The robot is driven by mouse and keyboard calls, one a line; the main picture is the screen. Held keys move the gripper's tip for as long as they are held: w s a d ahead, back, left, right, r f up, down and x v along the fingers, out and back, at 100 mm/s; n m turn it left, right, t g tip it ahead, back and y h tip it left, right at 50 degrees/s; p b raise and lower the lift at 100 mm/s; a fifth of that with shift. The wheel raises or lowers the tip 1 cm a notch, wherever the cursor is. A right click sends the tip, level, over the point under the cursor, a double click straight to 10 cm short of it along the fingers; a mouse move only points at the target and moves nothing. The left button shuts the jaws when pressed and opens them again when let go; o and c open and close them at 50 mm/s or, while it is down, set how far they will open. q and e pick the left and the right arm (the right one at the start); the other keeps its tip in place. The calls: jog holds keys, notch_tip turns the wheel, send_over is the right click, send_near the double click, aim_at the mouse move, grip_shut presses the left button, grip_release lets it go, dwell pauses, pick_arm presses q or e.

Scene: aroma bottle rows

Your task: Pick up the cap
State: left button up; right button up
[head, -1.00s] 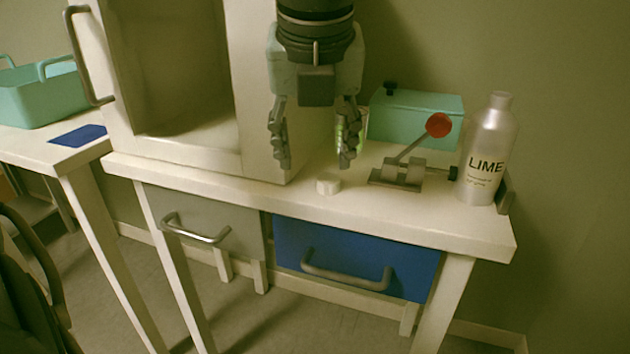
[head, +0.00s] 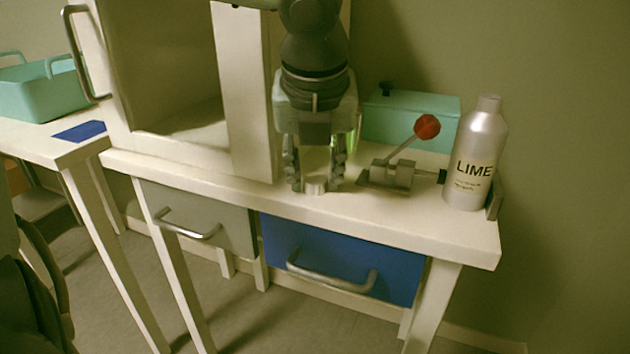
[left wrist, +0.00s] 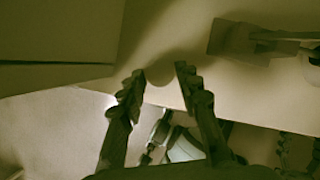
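The small white round cap (head: 315,187) sits on the white table top (head: 400,225) near its front edge, above the blue drawer. My left gripper (head: 317,187) points straight down over it. Its two fingers are open, one on each side of the cap, with a gap to each finger in the head view. In the left wrist view, the pale cap (left wrist: 158,78) lies between the fingertips (left wrist: 159,74); contact cannot be told.
A lever with a red ball (head: 427,126) and a silver LIME bottle (head: 477,150) stand to the right. A teal box (head: 411,120) is behind. A white open cabinet (head: 245,100) stands close on the left. A blue drawer (head: 340,262) is below the table top.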

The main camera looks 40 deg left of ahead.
pick_arm(q)
jog(key=shift+c, duration=1)
